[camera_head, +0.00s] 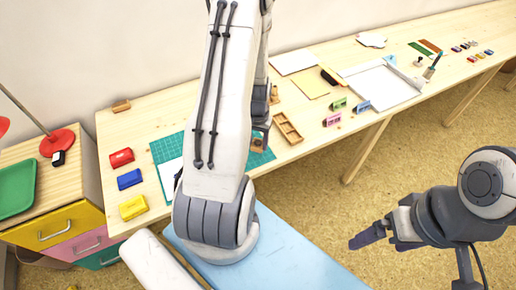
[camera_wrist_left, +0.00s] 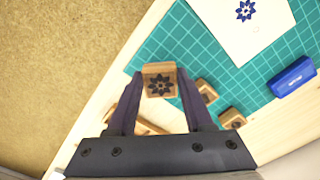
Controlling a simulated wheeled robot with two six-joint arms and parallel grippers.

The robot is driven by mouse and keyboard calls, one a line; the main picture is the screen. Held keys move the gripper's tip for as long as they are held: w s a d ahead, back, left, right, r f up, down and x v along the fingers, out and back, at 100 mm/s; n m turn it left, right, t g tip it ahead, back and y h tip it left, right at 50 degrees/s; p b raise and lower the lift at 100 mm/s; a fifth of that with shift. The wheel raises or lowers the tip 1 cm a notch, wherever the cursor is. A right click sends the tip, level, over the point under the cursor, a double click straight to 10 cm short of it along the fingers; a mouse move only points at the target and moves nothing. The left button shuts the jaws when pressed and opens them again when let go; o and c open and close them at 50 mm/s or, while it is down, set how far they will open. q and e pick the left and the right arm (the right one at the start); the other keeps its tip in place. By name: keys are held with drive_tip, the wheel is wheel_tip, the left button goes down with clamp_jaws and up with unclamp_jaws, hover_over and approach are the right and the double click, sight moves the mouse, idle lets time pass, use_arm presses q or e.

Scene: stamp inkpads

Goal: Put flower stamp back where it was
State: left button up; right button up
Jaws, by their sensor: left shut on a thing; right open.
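The flower stamp (camera_wrist_left: 160,82) is a small wooden block with a dark flower on the face toward the left wrist camera. My left gripper (camera_wrist_left: 158,76) is shut on it, one finger on each side, over the front edge of the green mat (camera_wrist_left: 195,45). In the head view the stamp (camera_head: 258,144) is partly hidden by my left arm. A wooden tray with compartments (camera_head: 288,128) lies just right of the left gripper; in the wrist view it is mostly hidden behind the gripper. My right gripper (camera_head: 368,237) is open and empty, out over the floor.
Two other wooden stamps (camera_wrist_left: 206,91) (camera_wrist_left: 231,117) stand near the held one. White paper with a blue flower print (camera_wrist_left: 243,25) lies on the mat. Red (camera_head: 121,157), blue (camera_head: 129,179) and yellow (camera_head: 133,207) inkpads stand at the left.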

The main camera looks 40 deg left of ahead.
sight(258, 145)
use_arm(q)
drive_tip(key=shift+f, duration=1.95)
drive_tip(key=shift+f, duration=0.15)
drive_tip(key=o, duration=1.1)
wheel_tip(258, 145, up, 12)
drive_tip(key=shift+d+r, duration=0.1)
drive_tip(key=shift+r, duration=0.1)
